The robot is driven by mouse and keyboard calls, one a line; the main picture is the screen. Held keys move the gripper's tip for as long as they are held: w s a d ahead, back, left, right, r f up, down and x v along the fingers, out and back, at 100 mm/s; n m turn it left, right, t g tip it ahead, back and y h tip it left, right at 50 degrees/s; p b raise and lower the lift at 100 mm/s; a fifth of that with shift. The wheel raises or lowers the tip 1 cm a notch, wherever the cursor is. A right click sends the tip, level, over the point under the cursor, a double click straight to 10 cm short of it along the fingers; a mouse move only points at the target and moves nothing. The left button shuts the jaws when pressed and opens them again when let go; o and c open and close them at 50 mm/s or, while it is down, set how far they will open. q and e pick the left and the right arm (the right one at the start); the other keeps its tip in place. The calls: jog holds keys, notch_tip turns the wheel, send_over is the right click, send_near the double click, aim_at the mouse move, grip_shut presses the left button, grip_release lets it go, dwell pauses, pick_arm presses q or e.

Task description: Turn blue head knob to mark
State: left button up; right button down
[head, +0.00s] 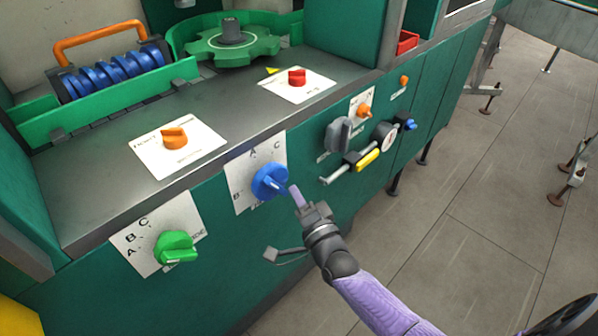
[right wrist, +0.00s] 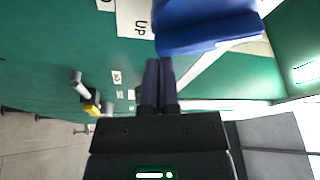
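The round blue knob (head: 268,181) sits on a white plate (head: 240,172) on the green front panel, with letters A, B and C around it. Where the knob points is hard to tell. In the right wrist view the blue knob (right wrist: 205,25) fills the top, close beyond the fingertips. My right gripper (head: 296,194) is beside the knob on its right, fingers toward it. In the right wrist view its two dark fingers (right wrist: 158,80) lie side by side with nothing between them. I cannot tell whether they touch the knob. My left gripper is not in view.
A green knob (head: 175,247) is at the lower left of the panel. Orange (head: 174,138) and red (head: 297,77) knobs are on the top surface. Open floor lies right.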

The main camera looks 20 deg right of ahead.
aim_at(270, 182)
pick_arm(q)
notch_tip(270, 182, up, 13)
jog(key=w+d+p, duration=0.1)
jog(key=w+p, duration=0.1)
jog(key=p, duration=1.1)
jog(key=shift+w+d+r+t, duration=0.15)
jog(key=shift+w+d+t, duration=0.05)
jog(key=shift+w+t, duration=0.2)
pick_arm(e)
jog(key=s+a+r+m+g+y, duration=0.1)
jog(key=a+r+m+g+y, duration=0.1)
jog(key=m, duration=0.9)
jog(key=s+a+r+m+g+y, duration=0.1)
jog(key=a+m+g+y, duration=0.3)
jog(key=m, duration=0.7)
jog(key=shift+a+r+m+g+y, duration=0.3)
jog(key=shift+r+m+y, duration=0.1)
jog(key=shift+r+y, duration=0.1)
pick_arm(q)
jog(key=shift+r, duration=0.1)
pick_arm(e)
jog(key=shift+s, duration=0.1)
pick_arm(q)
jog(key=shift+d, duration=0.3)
pick_arm(e)
jog(key=shift+m, duration=0.3)
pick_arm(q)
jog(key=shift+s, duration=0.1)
